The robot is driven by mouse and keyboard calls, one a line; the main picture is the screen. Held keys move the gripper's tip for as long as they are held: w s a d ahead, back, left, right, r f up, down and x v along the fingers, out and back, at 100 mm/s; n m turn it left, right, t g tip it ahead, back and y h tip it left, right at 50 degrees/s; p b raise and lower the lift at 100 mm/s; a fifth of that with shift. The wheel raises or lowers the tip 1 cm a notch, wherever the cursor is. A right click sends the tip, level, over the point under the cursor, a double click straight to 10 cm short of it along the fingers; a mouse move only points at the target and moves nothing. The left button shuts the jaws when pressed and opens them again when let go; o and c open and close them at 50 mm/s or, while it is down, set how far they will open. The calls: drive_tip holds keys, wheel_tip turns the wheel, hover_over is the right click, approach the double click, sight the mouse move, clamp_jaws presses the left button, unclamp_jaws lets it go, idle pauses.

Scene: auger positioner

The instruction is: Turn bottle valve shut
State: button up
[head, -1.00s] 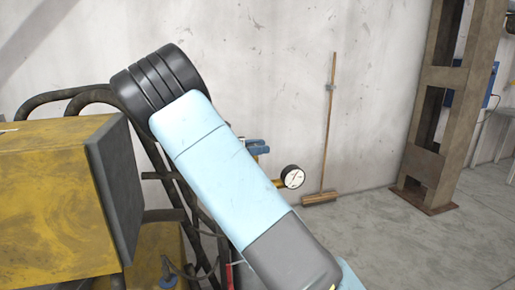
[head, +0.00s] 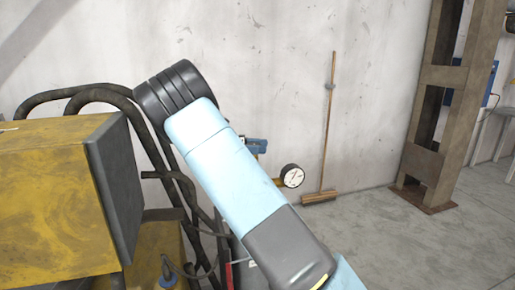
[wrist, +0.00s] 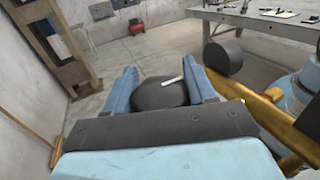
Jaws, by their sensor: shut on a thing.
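In the wrist view, my gripper (wrist: 162,88) has its two blue fingers on either side of a dark, round valve handwheel (wrist: 155,96) and is shut on it. A short white mark (wrist: 173,80) lies across the top of the handwheel. The lower part of the handwheel is hidden behind the gripper's dark palm. In the head view my arm hides the valve, and only a small blue piece shows past it. A round white pressure gauge (head: 292,176) on brass fittings shows just right of my arm.
A yellow machine box (head: 60,205) and dark bent tubes (head: 70,98) stand left of my arm. A broom (head: 328,130) leans on the wall. A steel column (head: 440,110) stands at right. The wrist view shows brass pipework (wrist: 265,118), a dark cylinder (wrist: 223,57) and a workbench (wrist: 262,22).

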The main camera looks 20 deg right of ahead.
drive_tip(key=shift+w+r, duration=0.1)
drive_tip(key=shift+r, duration=0.25)
drive_tip(key=o, duration=0.8)
drive_tip(key=shift+w+d, duration=0.1)
drive_tip(key=shift+o, duration=1)
drive_tip(key=shift+s, duration=0.2)
drive_tip(key=shift+f, duration=0.15)
drive_tip(key=shift+w+a, duration=0.2)
drive_tip(key=shift+a, duration=0.3)
drive_tip(key=v, duration=1.3)
